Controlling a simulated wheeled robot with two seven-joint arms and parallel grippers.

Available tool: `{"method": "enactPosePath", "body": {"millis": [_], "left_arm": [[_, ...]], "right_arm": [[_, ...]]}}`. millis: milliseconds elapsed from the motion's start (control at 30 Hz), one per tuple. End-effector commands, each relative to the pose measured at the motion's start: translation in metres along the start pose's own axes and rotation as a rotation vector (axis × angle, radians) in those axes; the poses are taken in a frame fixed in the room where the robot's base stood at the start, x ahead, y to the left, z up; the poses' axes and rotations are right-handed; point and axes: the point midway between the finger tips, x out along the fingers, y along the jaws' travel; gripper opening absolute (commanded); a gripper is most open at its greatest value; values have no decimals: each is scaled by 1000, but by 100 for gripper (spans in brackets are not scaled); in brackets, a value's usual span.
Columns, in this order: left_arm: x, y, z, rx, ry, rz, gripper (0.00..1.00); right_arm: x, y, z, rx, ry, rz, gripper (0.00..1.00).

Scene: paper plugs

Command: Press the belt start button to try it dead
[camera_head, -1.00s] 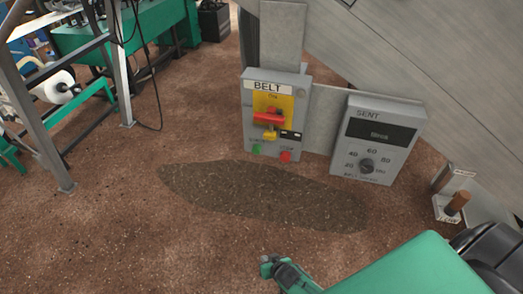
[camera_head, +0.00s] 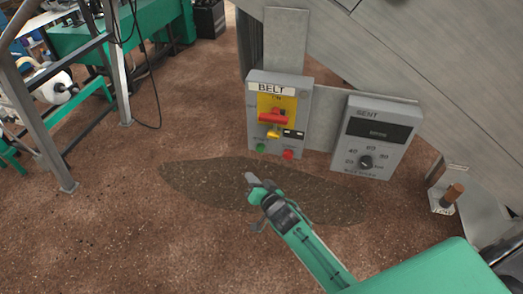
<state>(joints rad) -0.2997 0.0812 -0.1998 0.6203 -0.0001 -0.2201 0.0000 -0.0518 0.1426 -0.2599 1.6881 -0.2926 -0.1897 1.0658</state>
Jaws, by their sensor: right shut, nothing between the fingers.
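The grey belt control box (camera_head: 299,110), labelled BELT, stands upright at the centre. On its yellow plate is a red rotary handle (camera_head: 272,117), with a small yellow padlock-like piece (camera_head: 273,134) below it. A green button (camera_head: 261,148) sits at the box's lower left and a red button (camera_head: 288,154) at its lower right. My right gripper (camera_head: 250,178) is shut and empty, just below the green button in the picture and apart from the box. My left gripper is not in view.
A grey SENT box (camera_head: 391,133) with a dark display and a dial stands right of the belt box. A metal frame (camera_head: 110,60) and green machine (camera_head: 160,28) are at left. Open brown floor (camera_head: 110,220) lies left.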

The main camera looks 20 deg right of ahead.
Motion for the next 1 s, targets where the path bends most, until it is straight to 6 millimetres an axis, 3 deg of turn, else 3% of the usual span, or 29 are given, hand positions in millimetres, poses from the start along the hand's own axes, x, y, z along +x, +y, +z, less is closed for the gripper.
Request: {"method": "enactPosePath", "body": {"millis": [433, 1000], "left_arm": [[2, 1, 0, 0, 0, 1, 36], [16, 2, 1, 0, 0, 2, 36]], "right_arm": [[5, 4, -2, -3, 0, 0, 0], [54, 40, -38, -3, -1, 1, 0]]}}
